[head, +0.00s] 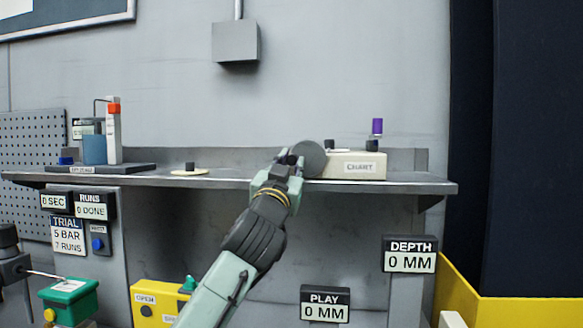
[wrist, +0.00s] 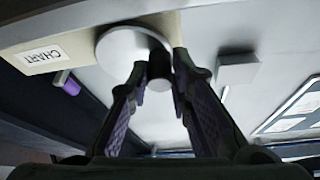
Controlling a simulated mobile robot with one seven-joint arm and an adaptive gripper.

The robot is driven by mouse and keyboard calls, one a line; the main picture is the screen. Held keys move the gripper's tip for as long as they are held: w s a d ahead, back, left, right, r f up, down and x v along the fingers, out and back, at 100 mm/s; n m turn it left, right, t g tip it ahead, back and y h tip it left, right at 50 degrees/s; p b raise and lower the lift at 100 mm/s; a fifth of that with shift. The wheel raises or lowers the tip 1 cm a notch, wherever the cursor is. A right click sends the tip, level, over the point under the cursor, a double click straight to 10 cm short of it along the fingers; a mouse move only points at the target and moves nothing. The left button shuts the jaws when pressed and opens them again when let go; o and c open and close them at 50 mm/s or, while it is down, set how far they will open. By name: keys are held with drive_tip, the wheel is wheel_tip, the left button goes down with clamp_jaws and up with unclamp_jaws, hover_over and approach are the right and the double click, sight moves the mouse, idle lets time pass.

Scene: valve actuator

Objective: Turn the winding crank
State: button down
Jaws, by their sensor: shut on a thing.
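The winding crank is a grey disc (head: 311,157) on the left end of the cream CHART box (head: 347,166), on the shelf. In the wrist view the disc (wrist: 118,45) shows beyond the fingers, with a dark round knob (wrist: 160,68) standing out from it. My gripper (head: 291,163) is at the left side of the disc. In the wrist view my gripper (wrist: 158,76) has its two fingers on either side of the knob, shut on it. The exact finger contact is partly hidden in the head view.
The steel shelf (head: 235,183) runs under the box. A purple-topped part (head: 377,127) stands at the box's right. A small cream disc with a dark knob (head: 189,170) and a red-topped apparatus (head: 113,130) stand further left. DEPTH and PLAY displays (head: 325,304) read 0 MM.

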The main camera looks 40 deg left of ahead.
drive_tip(key=m+h, duration=0.1)
drive_tip(key=m, duration=0.1)
drive_tip(key=r+m+h, duration=0.1)
drive_tip(key=m, duration=0.2)
drive_tip(key=shift+s+a+r+t+h, duration=0.1)
drive_tip(key=shift+r+t+h, duration=0.05)
drive_tip(key=shift+t+h, duration=0.15)
drive_tip(key=m+h, duration=0.1)
drive_tip(key=m, duration=0.2)
drive_tip(key=r+m+h, duration=0.1)
drive_tip(key=m+h, duration=0.1)
drive_tip(key=m, duration=0.2)
drive_tip(key=shift+d+r, duration=0.2)
drive_tip(key=c, duration=1.5)
unclamp_jaws()
drive_tip(key=shift+o, duration=0.2)
drive_tip(key=v, duration=1.1)
drive_tip(key=shift+s+r, duration=0.15)
drive_tip(key=shift+s, duration=0.25)
